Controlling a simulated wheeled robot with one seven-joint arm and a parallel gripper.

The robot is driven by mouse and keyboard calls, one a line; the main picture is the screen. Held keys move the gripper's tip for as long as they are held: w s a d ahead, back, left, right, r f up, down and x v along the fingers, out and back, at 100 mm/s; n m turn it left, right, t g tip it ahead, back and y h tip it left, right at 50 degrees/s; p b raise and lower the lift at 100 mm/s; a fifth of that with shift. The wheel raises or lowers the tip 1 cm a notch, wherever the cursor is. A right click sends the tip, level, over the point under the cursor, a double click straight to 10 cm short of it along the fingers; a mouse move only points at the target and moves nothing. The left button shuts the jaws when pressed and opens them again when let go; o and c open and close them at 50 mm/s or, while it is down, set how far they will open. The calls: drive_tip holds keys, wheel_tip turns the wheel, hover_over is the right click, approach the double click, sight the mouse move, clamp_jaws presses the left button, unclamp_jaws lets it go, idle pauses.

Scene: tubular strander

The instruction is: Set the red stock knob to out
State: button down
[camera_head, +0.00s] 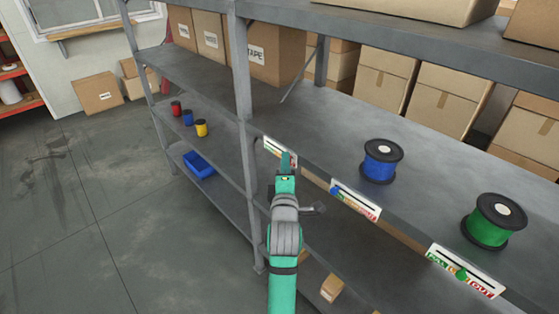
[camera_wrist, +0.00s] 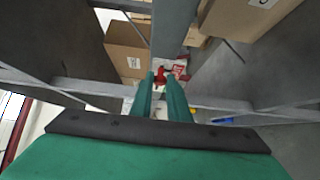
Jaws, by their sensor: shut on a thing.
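The red stock knob (camera_wrist: 161,76) shows in the wrist view between my two teal fingertips. My gripper (camera_wrist: 164,80) is shut on it. The knob's white label plate (camera_wrist: 181,64), with a red part, lies just behind the fingertips. In the head view the same plate (camera_head: 273,147) sits on the shelf's front edge, right of the grey post. My gripper (camera_head: 287,161) reaches up to its right part there and hides the knob. The knob's exact place along its slot cannot be told.
Label plates with a blue knob (camera_head: 336,190) and a green knob (camera_head: 461,274) lie along the same edge. A blue spool (camera_head: 380,160) and a green spool (camera_head: 493,221) stand above them. A grey post (camera_head: 243,95) rises close left of my gripper.

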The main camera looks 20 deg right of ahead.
drive_tip(key=shift+s+d+f, duration=0.1)
drive_tip(key=c, duration=1.7)
unclamp_jaws()
drive_tip(key=shift+o, duration=0.2)
drive_tip(key=v, duration=1.1)
